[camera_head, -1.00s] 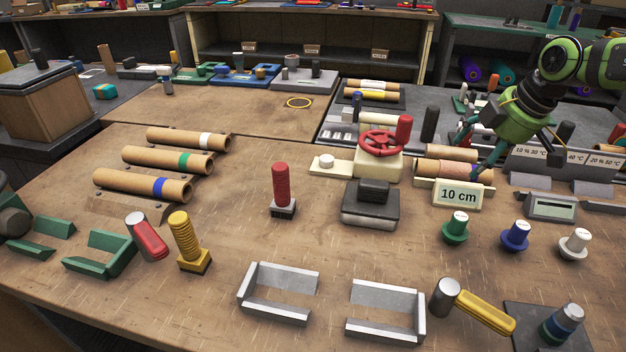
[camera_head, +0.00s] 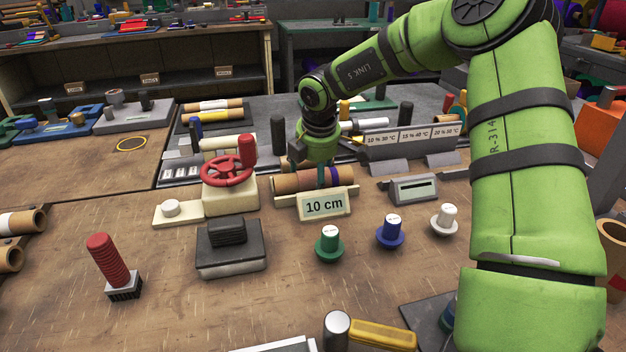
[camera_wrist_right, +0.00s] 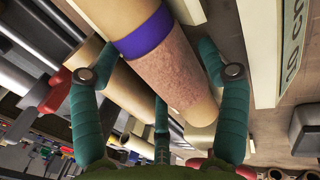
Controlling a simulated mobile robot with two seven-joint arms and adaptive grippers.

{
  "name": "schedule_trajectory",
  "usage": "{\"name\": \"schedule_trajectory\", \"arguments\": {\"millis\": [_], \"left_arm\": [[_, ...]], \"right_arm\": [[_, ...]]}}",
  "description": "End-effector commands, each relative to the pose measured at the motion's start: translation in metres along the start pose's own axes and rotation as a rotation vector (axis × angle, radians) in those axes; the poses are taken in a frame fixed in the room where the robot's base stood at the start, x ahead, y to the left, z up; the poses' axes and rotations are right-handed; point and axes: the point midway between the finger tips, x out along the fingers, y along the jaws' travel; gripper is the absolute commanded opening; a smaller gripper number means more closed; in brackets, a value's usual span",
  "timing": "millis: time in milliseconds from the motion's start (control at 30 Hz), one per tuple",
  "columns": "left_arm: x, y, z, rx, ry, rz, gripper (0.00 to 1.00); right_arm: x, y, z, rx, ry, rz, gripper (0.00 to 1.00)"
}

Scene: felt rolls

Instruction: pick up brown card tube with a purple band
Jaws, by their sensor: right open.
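The brown card tube (camera_head: 298,182) lies in a low cream holder behind the "10 cm" sign in the head view. Its purple band (camera_head: 334,175) shows at its right part. In the right wrist view the tube (camera_wrist_right: 181,74) runs diagonally between the fingers, with the purple band (camera_wrist_right: 145,36) above the middle. My right gripper (camera_head: 322,176) is at the tube from above. In the wrist view its teal fingers (camera_wrist_right: 157,62) are open, one on each side of the tube, with a third finger partly hidden below. My left gripper is out of view.
The "10 cm" sign (camera_head: 325,205) stands just in front of the tube. A red handwheel (camera_head: 228,171) is to its left, and a row of labelled holders (camera_head: 410,140) is behind. Green (camera_head: 329,243), blue (camera_head: 390,231) and white (camera_head: 445,219) knobs stand in front.

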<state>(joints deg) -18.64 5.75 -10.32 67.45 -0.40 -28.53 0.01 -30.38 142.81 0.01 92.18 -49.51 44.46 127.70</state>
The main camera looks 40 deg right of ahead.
Motion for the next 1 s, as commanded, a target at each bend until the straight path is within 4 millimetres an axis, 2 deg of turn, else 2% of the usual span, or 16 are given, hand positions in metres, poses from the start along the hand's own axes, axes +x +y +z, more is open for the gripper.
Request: {"name": "schedule_trajectory", "arguments": {"millis": [167, 200, 267, 300, 367, 767, 867, 1000], "left_arm": [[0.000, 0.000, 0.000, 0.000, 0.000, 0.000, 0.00], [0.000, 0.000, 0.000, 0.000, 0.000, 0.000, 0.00], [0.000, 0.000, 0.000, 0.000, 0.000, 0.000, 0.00], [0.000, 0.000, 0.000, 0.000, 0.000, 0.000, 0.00], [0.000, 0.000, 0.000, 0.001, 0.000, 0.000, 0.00], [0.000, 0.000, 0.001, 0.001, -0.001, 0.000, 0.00], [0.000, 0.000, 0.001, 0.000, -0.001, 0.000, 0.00], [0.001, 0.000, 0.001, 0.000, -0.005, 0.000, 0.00]], "right_arm": [[0.001, 0.000, 0.000, 0.000, 0.000, 0.001, 0.76], [0.001, 0.000, 0.000, 0.000, 0.000, 0.001, 0.72], [0.000, 0.000, 0.000, 0.000, 0.000, 0.001, 0.48], [0.000, 0.000, 0.000, 0.000, 0.000, 0.001, 0.32], [0.000, 0.000, 0.000, 0.000, 0.000, 0.001, 0.11], [-0.001, 0.001, 0.000, -0.001, 0.000, 0.001, 0.10], [-0.006, 0.003, 0.000, -0.001, 0.000, 0.003, 0.10], [-0.023, 0.008, -0.001, 0.000, 0.000, 0.006, 0.10]]}}
